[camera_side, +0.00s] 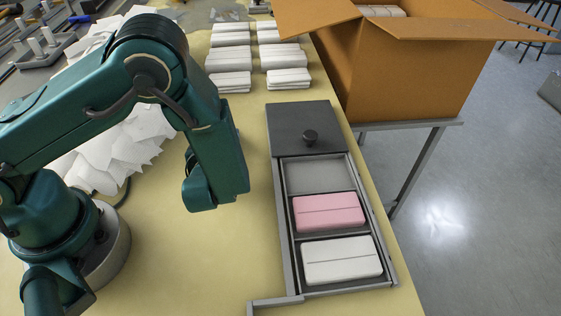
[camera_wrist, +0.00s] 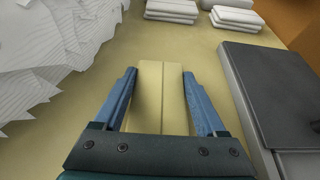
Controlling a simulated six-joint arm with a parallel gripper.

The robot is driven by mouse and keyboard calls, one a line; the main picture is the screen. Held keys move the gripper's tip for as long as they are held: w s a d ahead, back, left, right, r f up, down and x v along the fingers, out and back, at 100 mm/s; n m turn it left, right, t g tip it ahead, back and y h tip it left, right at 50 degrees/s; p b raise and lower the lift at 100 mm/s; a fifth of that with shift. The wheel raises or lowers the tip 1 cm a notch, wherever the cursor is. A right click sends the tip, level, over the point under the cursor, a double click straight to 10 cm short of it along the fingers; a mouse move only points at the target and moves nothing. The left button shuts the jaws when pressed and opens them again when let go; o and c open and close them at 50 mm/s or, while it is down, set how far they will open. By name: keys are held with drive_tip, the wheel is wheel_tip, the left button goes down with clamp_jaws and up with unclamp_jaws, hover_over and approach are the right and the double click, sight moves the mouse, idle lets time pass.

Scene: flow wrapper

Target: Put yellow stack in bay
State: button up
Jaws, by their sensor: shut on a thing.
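In the wrist view my gripper (camera_wrist: 160,76) has its two blue fingers on either side of the yellow stack (camera_wrist: 161,97), a pale yellow block with a lengthwise seam. It is shut on the stack. In the side view my arm hides both the fingers and the stack. The tray (camera_side: 286,230) lies to the right of my arm. Its open part shows an empty grey bay (camera_side: 320,173), a bay with a pink stack (camera_side: 328,211) and a bay with a white stack (camera_side: 341,260). In the wrist view the tray is at the right.
A dark lid (camera_side: 295,118) with a black knob (camera_side: 310,137) covers the tray's back end. Several white stacks (camera_side: 230,58) stand behind it. Loose white sheets (camera_side: 125,150) heap at left. A cardboard box (camera_side: 400,65) stands at back right. The yellow table (camera_side: 190,265) is clear in front.

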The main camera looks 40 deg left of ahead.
drive_tip(key=o, duration=1.4)
drive_tip(key=shift+r, duration=0.1)
drive_tip(key=v, duration=1.1)
drive_tip(key=shift+s+d+r, duration=0.2)
drive_tip(key=shift+s+r, duration=0.1)
drive_tip(key=s+a+r+n+g+h, duration=0.45)
drive_tip(key=s+n+g, duration=0.3)
drive_tip(key=n, duration=0.75)
drive_tip(key=r+n+t+h, duration=0.1)
drive_tip(key=r+n, duration=0.1)
drive_tip(key=n, duration=0.2)
drive_tip(key=d+r+n+t+h, duration=0.1)
drive_tip(key=r+n+h, duration=0.1)
drive_tip(key=n, duration=0.2)
drive_tip(key=r+n+t+h, duration=0.1)
drive_tip(key=r+n+h, duration=0.1)
drive_tip(key=r+n, duration=0.1)
drive_tip(key=shift+w+d+n+t, duration=0.25)
drive_tip(key=shift+w+d+n, duration=0.1)
drive_tip(key=shift+n, duration=0.15)
